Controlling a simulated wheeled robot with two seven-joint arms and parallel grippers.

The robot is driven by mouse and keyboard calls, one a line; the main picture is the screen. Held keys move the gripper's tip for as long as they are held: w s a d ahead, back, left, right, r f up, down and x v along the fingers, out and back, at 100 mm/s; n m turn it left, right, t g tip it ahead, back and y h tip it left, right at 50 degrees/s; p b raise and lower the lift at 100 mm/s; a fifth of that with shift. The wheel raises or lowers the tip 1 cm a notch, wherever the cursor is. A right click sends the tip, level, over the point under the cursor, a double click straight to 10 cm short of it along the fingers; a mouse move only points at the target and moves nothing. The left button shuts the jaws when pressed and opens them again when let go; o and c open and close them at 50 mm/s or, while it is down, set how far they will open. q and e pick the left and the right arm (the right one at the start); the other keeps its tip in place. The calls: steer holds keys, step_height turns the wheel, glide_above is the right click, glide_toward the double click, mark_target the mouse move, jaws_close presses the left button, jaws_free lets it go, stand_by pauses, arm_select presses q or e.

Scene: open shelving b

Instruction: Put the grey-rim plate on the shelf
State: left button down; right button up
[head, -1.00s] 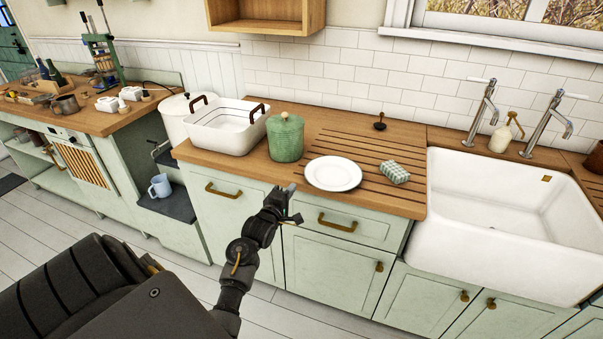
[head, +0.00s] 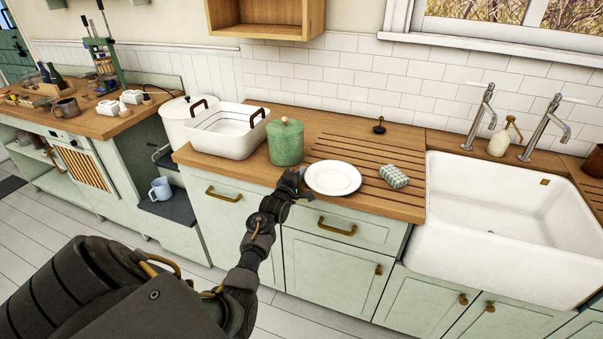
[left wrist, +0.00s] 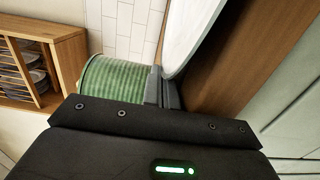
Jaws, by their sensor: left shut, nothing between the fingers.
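The plate (head: 332,178), white with a faint ring near its rim, lies flat on the wooden counter; its rim also shows in the left wrist view (left wrist: 187,32). My left gripper (head: 300,178) is at the plate's left edge, by the counter's front. Its fingers (left wrist: 165,88) are shut with nothing between them, close to the rim; I cannot tell whether they touch it. The wooden wall shelf (head: 265,29) is cut off at the top of the head view. In the left wrist view the shelf (left wrist: 70,62) shows with dishes inside. My right gripper is not in view.
A green lidded jar (head: 286,143) stands behind my gripper, left of the plate. A white basin (head: 228,140) is further left. A checked cloth or sponge (head: 394,176) lies right of the plate, before the sink (head: 490,225). A small dark knob-like object (head: 379,126) stands behind.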

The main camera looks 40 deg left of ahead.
arm_select(q)
steer(key=shift+w, duration=0.1)
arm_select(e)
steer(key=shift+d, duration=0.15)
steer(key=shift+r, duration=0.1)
arm_select(q)
steer(key=shift+d+r+p, duration=0.1)
steer(key=shift+d+p, duration=0.6)
steer(key=shift+d, duration=0.35)
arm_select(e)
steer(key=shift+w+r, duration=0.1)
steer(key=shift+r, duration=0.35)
